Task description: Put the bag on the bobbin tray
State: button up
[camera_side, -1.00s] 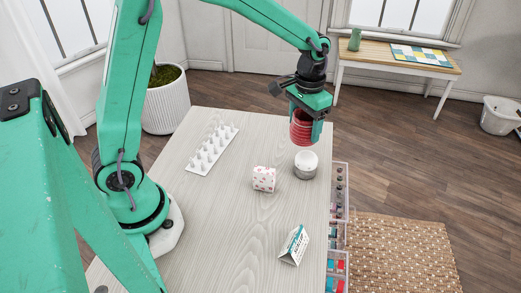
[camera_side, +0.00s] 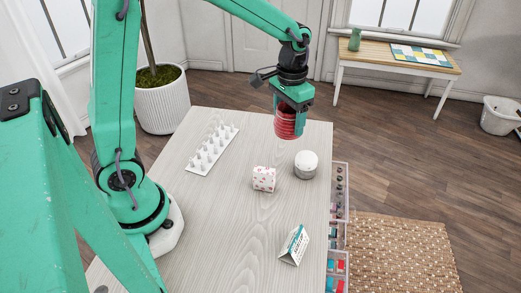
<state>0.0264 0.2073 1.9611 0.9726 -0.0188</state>
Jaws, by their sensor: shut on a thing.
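My gripper (camera_side: 290,118) is shut on a red, ribbed, rounded thing (camera_side: 287,127) that looks see-through at its edge. It holds it in the air above the far right part of the cabinet top. I cannot tell if this red thing is the bag. A small white block or pouch with pink marks (camera_side: 264,179) stands near the middle of the top, apart from the gripper. A white tray with rows of pegs (camera_side: 199,168), seemingly the bobbin tray, lies at the far left of the top. No bag or other load shows on it.
A round white tub (camera_side: 306,164) stands near the right edge. A folded white-and-teal card (camera_side: 294,245) stands nearer the front. Open drawers with coloured items (camera_side: 337,263) stick out at the right side. The wooden top (camera_side: 225,230) is clear at front left.

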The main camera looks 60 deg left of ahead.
jog(key=s+a+r, duration=0.1)
jog(key=s+a, duration=0.2)
jog(key=s, duration=0.3)
jog(key=s+a+r, duration=0.1)
jog(key=s+a, duration=0.2)
jog(key=s, duration=0.4)
jog(key=shift+s+a+r, duration=0.15)
jog(key=shift+r, duration=0.25)
jog(key=shift+a+f, duration=0.1)
jog(key=shift+a, duration=0.05)
jog(key=shift+s+a+f, duration=0.2)
jog(key=shift+a+f, duration=5.25)
jog(key=shift+a, duration=0.25)
jog(key=shift+f, duration=0.15)
jog(key=o, duration=1)
jog(key=shift+c, duration=0.2)
